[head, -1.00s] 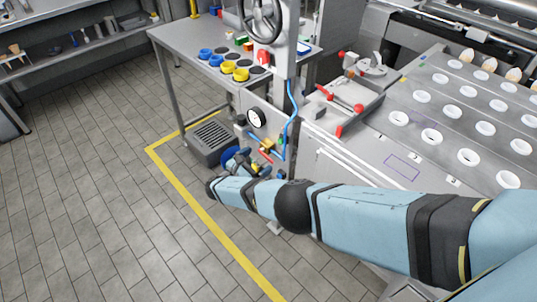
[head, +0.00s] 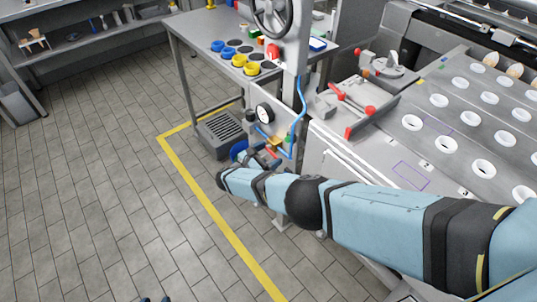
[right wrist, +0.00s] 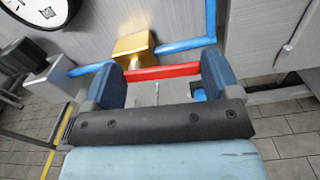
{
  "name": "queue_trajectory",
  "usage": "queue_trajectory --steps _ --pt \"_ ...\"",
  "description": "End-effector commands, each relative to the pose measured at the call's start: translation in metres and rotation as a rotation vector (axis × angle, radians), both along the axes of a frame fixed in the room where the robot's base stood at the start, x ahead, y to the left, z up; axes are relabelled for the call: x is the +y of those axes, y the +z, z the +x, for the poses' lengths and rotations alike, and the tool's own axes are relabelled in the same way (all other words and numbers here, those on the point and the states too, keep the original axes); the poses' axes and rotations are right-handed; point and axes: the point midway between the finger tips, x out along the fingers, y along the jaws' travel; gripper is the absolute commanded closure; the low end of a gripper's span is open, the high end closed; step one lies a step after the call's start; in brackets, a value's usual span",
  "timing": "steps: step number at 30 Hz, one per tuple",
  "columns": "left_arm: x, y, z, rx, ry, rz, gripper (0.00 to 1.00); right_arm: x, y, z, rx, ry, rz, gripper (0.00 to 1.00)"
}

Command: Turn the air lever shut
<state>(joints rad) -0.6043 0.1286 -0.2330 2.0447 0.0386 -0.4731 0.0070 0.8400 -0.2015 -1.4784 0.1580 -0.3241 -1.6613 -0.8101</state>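The air lever is a red bar (right wrist: 160,72) on a brass valve (right wrist: 133,47) in the blue air line; in the head view the lever (head: 271,153) is small, beside the brass valve (head: 274,142). My right gripper (right wrist: 163,68) is open. In the right wrist view its two blue fingers stand apart, with the red bar spanning the gap between them. I cannot tell whether either finger touches it. In the head view my right gripper (head: 255,155) is at the valve, partly hidden by its wrist. Two dark tips of my left gripper (head: 155,299) show apart at the bottom edge.
A pressure gauge (head: 264,113) sits above the valve, and a blue hose (head: 299,112) runs beside it. A grey slatted box (head: 220,133) stands on the floor behind. The machine's bed (head: 460,120) lies to the right. The tiled floor at left is clear.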

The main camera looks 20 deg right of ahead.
Motion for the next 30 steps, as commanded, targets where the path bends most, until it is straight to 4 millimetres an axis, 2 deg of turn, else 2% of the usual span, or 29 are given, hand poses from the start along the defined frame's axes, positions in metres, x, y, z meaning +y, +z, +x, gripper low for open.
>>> queue_trajectory --steps 1,3,11,17,30 --pt "0.0 0.0 0.0 0.0 -0.001 0.001 0.57 0.0 0.0 0.0 0.0 0.0 0.0 0.3" --pt "0.0 0.0 0.0 0.0 0.0 0.0 0.57 0.0 0.0 0.0 0.0 0.0 0.0 0.41" --pt "-0.002 0.0 0.0 0.0 0.004 -0.005 0.57 0.0 -0.001 0.0 -0.019 0.0 0.007 0.41" --pt "-0.005 -0.003 0.001 0.003 0.01 -0.015 0.57 -0.001 -0.005 0.0 -0.099 0.0 0.038 0.41" --pt "-0.005 -0.011 0.003 -0.013 0.002 -0.01 0.57 -0.001 -0.018 0.002 -0.459 -0.001 0.169 0.41"
